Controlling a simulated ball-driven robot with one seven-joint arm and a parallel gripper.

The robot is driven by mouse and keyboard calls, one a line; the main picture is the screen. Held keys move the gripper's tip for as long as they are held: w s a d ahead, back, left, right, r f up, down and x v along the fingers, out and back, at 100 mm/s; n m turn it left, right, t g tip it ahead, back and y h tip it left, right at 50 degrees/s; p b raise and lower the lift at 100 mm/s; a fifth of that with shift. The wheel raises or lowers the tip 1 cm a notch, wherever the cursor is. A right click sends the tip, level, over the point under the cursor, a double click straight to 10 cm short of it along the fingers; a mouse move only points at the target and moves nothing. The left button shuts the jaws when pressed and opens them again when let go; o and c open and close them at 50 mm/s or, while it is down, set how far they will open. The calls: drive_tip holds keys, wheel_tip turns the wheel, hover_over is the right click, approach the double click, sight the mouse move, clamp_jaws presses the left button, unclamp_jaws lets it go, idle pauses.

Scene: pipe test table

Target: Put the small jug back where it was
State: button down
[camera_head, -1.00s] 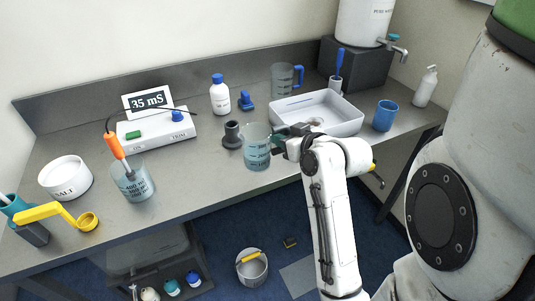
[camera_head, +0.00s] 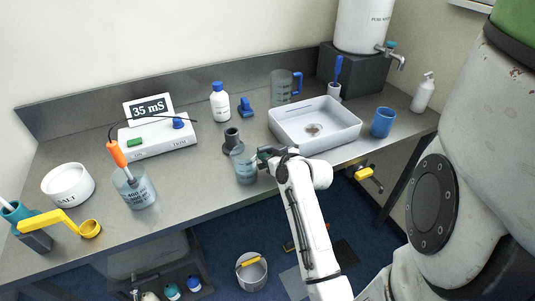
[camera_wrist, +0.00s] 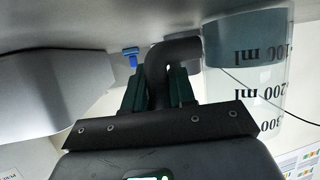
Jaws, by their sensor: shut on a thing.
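The small jug (camera_head: 246,172) is clear with volume marks and stands low over the front middle of the bench. My gripper (camera_head: 263,156) is at its right side. In the wrist view my gripper (camera_wrist: 160,88) is shut on the jug's dark curved handle (camera_wrist: 172,50). The jug's marked wall (camera_wrist: 262,65) fills the right of that view, with its 100, 200 and 300 ml marks running downward. I cannot tell whether its base touches the bench.
A dark cylinder on a round foot (camera_head: 232,141) is close behind the jug. A white tray (camera_head: 345,137) lies to the right, a beaker with an orange-handled probe (camera_head: 141,194) to the left. A blue-handled jug (camera_head: 281,88) stands behind. The bench's front edge is near.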

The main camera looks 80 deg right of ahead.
drive_tip(key=c, duration=1.4)
unclamp_jaws()
drive_tip(key=shift+f, duration=0.15)
drive_tip(key=o, duration=0.5)
drive_tip(key=shift+c, duration=0.2)
